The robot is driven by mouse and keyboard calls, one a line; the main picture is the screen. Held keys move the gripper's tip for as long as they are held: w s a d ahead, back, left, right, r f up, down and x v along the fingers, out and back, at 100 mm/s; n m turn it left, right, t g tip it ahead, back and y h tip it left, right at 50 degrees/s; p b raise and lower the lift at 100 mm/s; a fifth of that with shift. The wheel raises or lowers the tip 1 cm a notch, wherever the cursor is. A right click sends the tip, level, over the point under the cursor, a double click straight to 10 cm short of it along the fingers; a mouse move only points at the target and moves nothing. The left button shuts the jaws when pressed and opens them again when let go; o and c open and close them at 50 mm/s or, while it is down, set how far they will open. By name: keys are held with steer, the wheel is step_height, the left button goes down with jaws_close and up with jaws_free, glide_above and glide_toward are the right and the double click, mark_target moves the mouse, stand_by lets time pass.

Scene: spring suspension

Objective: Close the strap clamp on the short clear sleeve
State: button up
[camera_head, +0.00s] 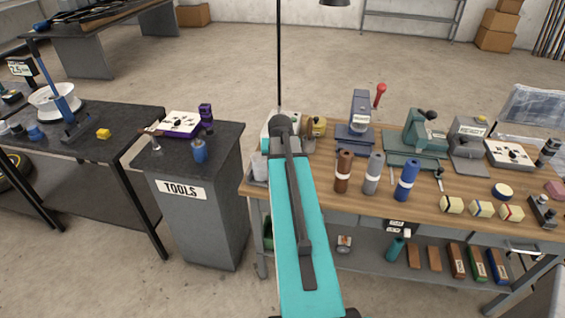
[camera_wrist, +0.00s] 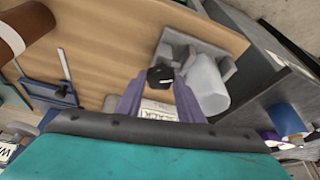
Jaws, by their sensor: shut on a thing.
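In the wrist view, the short clear sleeve (camera_wrist: 207,85) lies tilted in a grey cradle (camera_wrist: 186,42) near the bench's edge. The two purple fingers of my gripper (camera_wrist: 160,82) are left of the sleeve and close around a small black knob-like piece (camera_wrist: 160,73). I cannot tell whether this piece belongs to the strap clamp; no strap shows clearly around the sleeve. In the head view, a grey-white form (camera_head: 259,168) at the bench's left end looks like the cradle and sleeve. My gripper's fingertips are hidden there behind my teal arm.
The wooden bench (camera_head: 420,183) holds brown (camera_head: 343,170), grey (camera_head: 373,173) and blue (camera_head: 406,180) cylinders right of my arm. Behind them stand a blue-grey press (camera_head: 359,120) and a green machine (camera_head: 418,140). A grey tool cabinet (camera_head: 200,225) stands close on the left.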

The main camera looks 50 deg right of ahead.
steer(key=shift+w+a, duration=0.1)
steer(key=o, duration=1)
steer(key=shift+o, duration=0.2)
steer(key=shift+r, duration=0.1)
steer(key=shift+b+v, duration=0.4)
steer(key=shift+v, duration=0.75)
steer(key=b+v, duration=0.2)
steer(key=v, duration=0.9)
steer(key=shift+r, duration=0.15)
